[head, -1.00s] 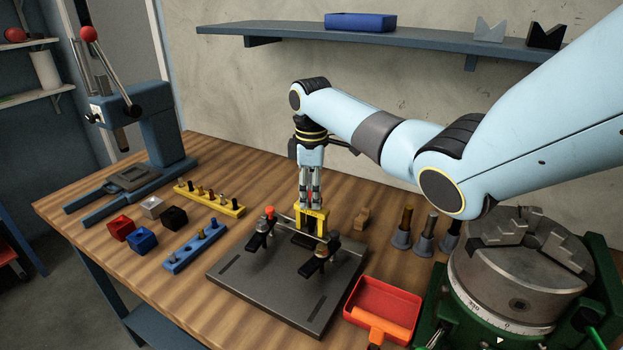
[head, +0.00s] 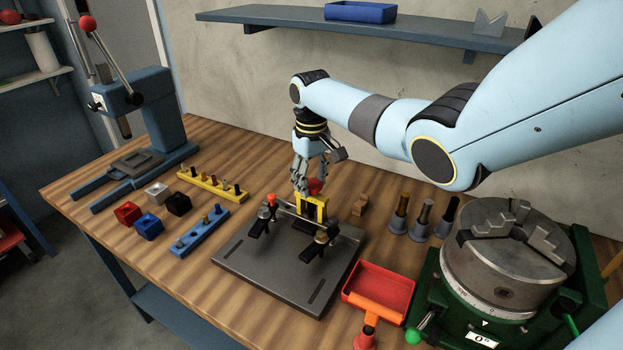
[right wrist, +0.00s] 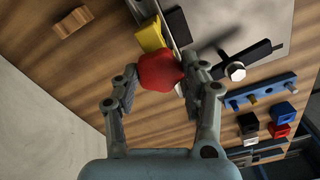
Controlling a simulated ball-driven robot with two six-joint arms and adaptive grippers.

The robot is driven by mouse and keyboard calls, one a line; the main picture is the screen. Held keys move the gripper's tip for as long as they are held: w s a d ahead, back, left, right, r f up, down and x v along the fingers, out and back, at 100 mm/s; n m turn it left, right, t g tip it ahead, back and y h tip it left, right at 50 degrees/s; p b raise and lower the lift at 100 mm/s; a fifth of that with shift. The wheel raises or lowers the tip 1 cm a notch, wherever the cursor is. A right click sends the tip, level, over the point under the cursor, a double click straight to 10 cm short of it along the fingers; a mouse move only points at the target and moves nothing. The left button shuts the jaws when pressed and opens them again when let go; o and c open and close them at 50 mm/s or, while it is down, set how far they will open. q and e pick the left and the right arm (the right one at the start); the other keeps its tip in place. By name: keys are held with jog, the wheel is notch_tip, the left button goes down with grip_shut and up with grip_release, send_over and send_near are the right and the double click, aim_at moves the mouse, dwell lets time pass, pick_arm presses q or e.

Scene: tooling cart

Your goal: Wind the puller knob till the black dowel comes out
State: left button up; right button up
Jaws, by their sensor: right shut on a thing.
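The puller, a yellow frame (head: 322,207), stands at the back of a dark grey fixture plate (head: 270,275). It also shows in the right wrist view (right wrist: 149,36). I cannot make out the black dowel; the area under the puller is dark and partly hidden. My left gripper is not in view.
Two black clamps (head: 319,242) flank the work on the plate. A red tray (head: 378,290) and a green-based chuck (head: 507,250) stand to the right. A wooden block (head: 360,205) is close right of the puller.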

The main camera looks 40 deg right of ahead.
aim_at(311, 183)
jog(key=shift+m, duration=0.6)
jog(key=o, duration=1.2)
notch_tip(311, 183, up, 12)
jog(key=shift+r, duration=0.1)
